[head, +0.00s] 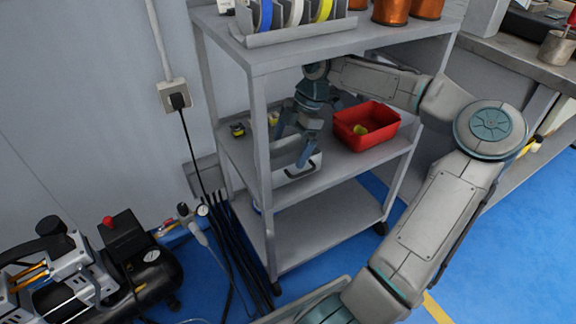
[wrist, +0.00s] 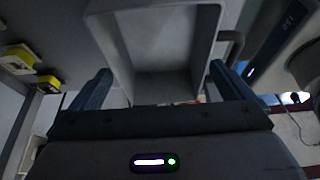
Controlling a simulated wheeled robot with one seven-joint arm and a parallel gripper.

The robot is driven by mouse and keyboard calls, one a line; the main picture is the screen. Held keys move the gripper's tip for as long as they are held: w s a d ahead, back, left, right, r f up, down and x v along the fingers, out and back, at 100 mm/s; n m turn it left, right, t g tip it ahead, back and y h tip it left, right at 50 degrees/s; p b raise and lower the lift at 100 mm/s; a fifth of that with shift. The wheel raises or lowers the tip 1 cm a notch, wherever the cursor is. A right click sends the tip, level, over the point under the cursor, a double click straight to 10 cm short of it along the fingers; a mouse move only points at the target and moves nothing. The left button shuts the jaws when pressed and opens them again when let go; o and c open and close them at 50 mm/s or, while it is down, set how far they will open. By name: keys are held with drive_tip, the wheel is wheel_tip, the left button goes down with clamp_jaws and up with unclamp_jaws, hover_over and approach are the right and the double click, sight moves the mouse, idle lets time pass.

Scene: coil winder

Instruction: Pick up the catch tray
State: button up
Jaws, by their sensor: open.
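The catch tray appears to be the pale grey open box (head: 312,164) on the middle shelf of the cart, with a dark handle on its front. In the wrist view the tray (wrist: 207,48) fills the upper middle, its inside looking empty, with a handle (wrist: 234,46) on its right side. My gripper (head: 294,145) is over the tray, pointing down, with its fingers apart. In the wrist view the fingers (wrist: 161,88) stand wide, one toward each side of the tray's near end. I cannot tell whether they touch it. My gripper hides part of the tray in the head view.
A red bin (head: 367,139) with a yellow item inside stands right of the tray. Small yellow-and-black items (head: 237,130) lie to the left. The cart's upper shelf (head: 330,37), holding spools, is above my gripper, and a front post (head: 262,140) stands close by.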

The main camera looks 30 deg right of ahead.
sight(285, 157)
drive_tip(key=b+x, duration=0.1)
drive_tip(key=x, duration=0.3)
drive_tip(key=shift+f+b, duration=0.15)
drive_tip(key=shift+b, duration=0.15)
drive_tip(key=shift+c, duration=0.3)
drive_tip(key=c, duration=0.9)
